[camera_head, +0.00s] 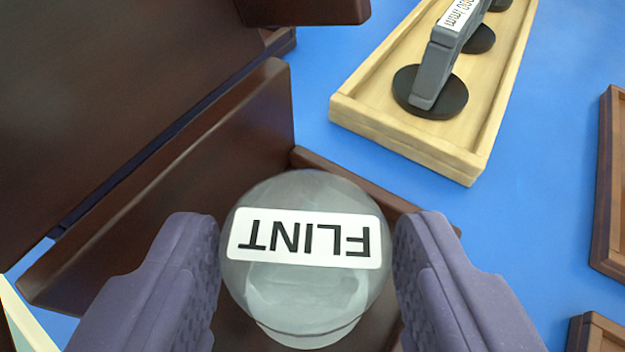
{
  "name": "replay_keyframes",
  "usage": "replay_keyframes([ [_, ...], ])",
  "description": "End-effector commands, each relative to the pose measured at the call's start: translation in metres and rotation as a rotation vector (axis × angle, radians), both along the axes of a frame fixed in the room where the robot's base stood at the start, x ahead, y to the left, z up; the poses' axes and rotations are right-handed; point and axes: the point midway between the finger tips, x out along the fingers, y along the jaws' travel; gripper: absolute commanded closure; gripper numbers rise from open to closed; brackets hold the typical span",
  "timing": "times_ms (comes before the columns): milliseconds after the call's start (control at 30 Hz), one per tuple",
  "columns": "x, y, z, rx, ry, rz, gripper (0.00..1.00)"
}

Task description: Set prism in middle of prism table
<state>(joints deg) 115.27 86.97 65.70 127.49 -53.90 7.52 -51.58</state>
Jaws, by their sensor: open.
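A round, pale grey, glassy piece with a white label reading FLINT (305,285), upside down in the picture, sits in a dark brown wooden box (190,180). It may be the prism, but its full shape is hidden from above. My gripper (308,250) is open, with one purple-grey finger on each side of the piece. The left finger is very close to it, and the right one is close too; I cannot tell whether either touches. No prism table can be made out in this view.
Dark brown wooden panels (110,90) rise at the upper left. A light wooden tray (400,150) holds a grey labelled part (438,65) on black discs. Brown wooden boxes (612,190) stand at the right edge. The blue surface (530,200) between is clear.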

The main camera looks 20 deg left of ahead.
Motion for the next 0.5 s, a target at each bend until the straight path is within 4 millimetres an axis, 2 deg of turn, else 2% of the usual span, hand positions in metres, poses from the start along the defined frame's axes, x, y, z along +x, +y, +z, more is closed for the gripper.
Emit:
replay_keyframes([
  [100,0.0072,0.0029,-0.0043,0.000,0.000,0.000,0.44],
  [300,0.0076,0.0028,-0.0033,0.000,0.000,-0.001,0.44],
  [500,0.0075,0.0029,-0.0031,0.001,-0.001,0.000,0.88],
])
